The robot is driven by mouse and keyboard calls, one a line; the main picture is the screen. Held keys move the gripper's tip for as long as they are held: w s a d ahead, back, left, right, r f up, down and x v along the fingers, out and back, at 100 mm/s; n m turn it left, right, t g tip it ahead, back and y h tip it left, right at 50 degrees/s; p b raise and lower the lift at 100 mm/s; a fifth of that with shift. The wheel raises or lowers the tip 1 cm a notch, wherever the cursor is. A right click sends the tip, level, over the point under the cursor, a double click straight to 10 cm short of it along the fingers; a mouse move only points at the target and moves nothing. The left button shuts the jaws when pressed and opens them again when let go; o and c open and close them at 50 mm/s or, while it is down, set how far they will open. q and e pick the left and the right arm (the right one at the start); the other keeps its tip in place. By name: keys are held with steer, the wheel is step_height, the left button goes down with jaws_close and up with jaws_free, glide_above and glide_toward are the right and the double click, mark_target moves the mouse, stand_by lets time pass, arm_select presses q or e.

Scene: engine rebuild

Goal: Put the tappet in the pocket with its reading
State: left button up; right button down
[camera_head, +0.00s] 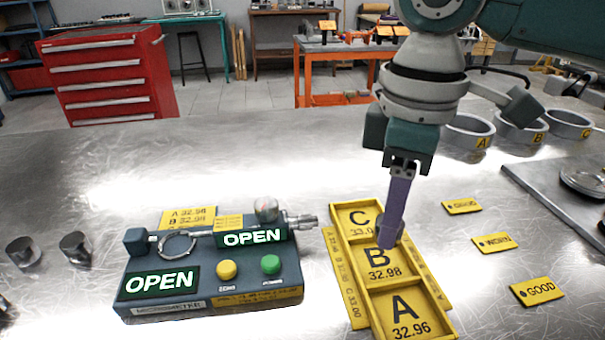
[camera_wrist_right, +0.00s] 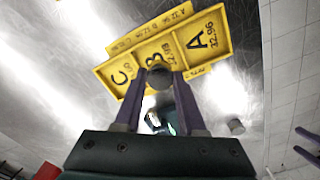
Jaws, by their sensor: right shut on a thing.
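My right gripper (camera_head: 390,238) is shut on a grey cylindrical tappet (camera_wrist_right: 158,77), which shows between the purple fingertips in the right wrist view. In the head view the finger mostly hides it. The gripper hangs over the yellow tray (camera_head: 446,318), around pocket B near the divider to pocket C. I cannot tell whether the tappet touches the tray. The pockets read C 33.0 (last digit hidden), B 32.98 and A 32.96. The micrometer stand (camera_head: 210,295) shows OPEN on both displays. My left gripper (camera_wrist_right: 307,146) appears as two separated purple fingers at the right wrist view's edge.
Two dark cylinders (camera_head: 76,249) stand at the left of the metal bench. Yellow tags (camera_head: 492,243) lie right of the tray. Grey rings (camera_head: 470,132) labelled A, B and C stand at the back right, near a metal plate (camera_head: 540,180).

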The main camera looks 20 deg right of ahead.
steer(key=shift+f+b, duration=0.35)
steer(key=shift+f, duration=1.75)
steer(key=shift+f, duration=0.15)
steer(key=c, duration=0.8)
jaws_free()
steer(key=shift+o, duration=0.2)
